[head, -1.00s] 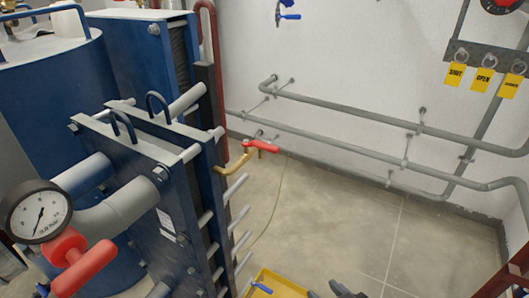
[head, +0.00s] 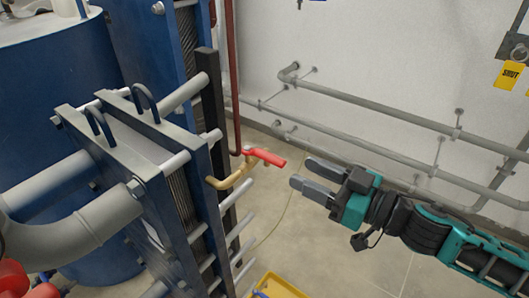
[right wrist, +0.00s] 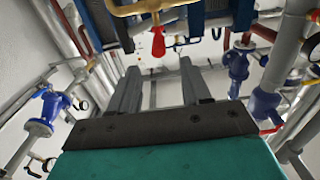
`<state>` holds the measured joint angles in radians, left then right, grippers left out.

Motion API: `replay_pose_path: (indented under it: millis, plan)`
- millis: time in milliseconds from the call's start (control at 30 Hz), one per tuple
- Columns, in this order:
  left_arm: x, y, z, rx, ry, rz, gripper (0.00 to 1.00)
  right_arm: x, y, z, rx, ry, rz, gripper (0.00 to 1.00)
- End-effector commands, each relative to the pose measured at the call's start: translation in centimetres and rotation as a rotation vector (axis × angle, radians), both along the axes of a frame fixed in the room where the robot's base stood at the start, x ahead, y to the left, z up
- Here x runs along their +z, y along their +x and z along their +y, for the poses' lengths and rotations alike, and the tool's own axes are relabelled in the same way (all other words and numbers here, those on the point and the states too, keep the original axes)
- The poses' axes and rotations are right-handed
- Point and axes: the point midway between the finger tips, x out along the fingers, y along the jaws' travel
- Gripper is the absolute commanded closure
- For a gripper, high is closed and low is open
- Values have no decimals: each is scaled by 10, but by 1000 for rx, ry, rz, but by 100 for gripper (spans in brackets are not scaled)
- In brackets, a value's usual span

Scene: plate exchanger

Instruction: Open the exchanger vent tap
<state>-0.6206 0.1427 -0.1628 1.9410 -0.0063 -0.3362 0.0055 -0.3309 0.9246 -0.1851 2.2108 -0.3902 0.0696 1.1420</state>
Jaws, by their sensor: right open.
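The exchanger vent tap has a red lever (head: 265,157) on a curved brass pipe (head: 228,179) at the right side of the blue plate exchanger (head: 140,180). In the right wrist view the red lever (right wrist: 158,42) hangs from the brass pipe (right wrist: 140,9), beyond my fingertips. My right gripper (head: 303,174) is open and empty, a short gap to the right of the lever's tip, its fingers pointing at it. Its two parallel fingers also show in the right wrist view (right wrist: 158,75). My left gripper is not in view.
Grey rods (head: 240,228) stick out below the tap. A yellow tray (head: 278,287) stands on the floor below. Grey pipes (head: 370,110) run along the white wall behind. A yellow "SHUT" tag (head: 511,74) hangs at the upper right. The floor between is clear.

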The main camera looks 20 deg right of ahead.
Motion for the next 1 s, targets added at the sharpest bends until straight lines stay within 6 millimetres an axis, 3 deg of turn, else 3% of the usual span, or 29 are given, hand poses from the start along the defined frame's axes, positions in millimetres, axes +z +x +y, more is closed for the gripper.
replay_pose_path:
  millis: [800, 1000]
  plan:
    - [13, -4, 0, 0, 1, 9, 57, 1, 73, 55, -4, -1, -2, 52]
    - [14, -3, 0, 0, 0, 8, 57, 0, 82, 63, -3, -1, 1, 52]
